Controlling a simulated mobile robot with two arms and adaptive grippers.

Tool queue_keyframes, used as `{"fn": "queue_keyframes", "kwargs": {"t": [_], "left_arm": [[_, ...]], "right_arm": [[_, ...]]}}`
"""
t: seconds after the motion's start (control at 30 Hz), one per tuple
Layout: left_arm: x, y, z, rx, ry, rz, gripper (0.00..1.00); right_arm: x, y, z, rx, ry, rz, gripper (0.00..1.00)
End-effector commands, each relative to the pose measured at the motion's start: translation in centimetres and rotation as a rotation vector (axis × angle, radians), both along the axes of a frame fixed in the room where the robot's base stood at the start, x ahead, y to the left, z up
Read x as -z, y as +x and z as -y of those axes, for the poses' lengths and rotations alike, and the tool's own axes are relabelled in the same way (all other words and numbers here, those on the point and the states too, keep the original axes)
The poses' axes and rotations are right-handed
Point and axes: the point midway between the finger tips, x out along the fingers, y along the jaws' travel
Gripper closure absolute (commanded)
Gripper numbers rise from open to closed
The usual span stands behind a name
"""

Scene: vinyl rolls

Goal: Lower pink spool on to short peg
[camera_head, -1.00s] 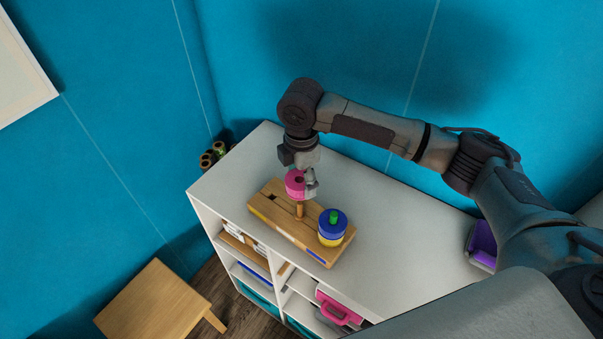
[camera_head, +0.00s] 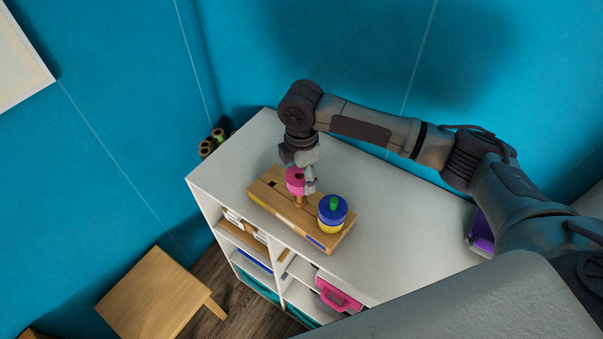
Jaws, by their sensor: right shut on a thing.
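My right gripper (camera_head: 307,177) is shut on the pink spool (camera_head: 293,181) above a wooden board (camera_head: 270,207). A short wooden peg (camera_head: 299,201) shows just below the spool. The spool's underside and the top of the peg are hard to make out, so I cannot tell whether the peg has entered the hole. On the right part of the board stands a stack with a blue spool (camera_head: 325,213) over a yellow one (camera_head: 329,228), with a green peg tip (camera_head: 334,203) at its top. A dark slot lies in the board's left part. My left gripper is not in view.
A purple item (camera_head: 481,233) stands at the far right. Dark tubes (camera_head: 207,148) stand behind the left corner. A wooden stool (camera_head: 150,295) is at the lower left.

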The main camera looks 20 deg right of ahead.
Motion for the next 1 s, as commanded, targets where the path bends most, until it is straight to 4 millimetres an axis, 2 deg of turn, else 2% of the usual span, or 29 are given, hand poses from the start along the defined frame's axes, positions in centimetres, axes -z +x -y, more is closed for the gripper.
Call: {"fn": "queue_keyframes", "kwargs": {"t": [1.0], "left_arm": [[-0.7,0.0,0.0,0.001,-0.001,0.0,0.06]], "right_arm": [[1.2,0.0,-0.1,-0.001,0.001,-0.001,1.0]]}}
